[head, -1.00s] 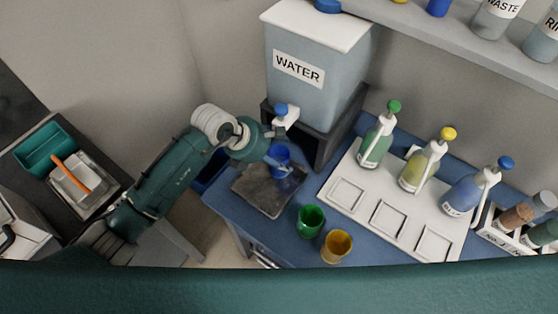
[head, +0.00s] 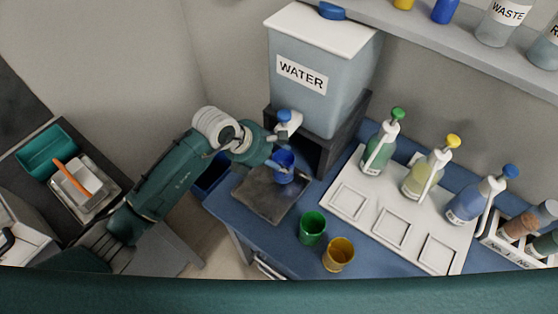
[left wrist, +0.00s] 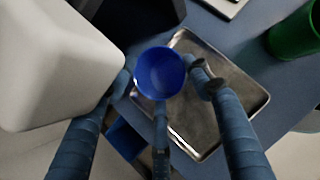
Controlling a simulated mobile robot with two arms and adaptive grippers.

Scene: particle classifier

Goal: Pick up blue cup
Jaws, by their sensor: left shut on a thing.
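The blue cup (head: 284,165) is under the tap of the water tank, above the grey metal tray (head: 262,203). My left gripper (head: 283,169) is shut on the cup, with fingers on both sides of it. In the left wrist view the round open top of the blue cup (left wrist: 160,72) faces the camera between the fingertips of my left gripper (left wrist: 160,80). The metal tray (left wrist: 235,107) lies behind and below it. Whether the cup's base touches the tray is hard to tell. My right gripper is not in view.
The water tank (head: 318,85) stands on a dark stand behind the cup. A green cup (head: 312,228) and a yellow cup (head: 338,255) stand in front of the white board (head: 345,203), which holds several pump bottles. A blue bin (head: 212,172) is left of the tray.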

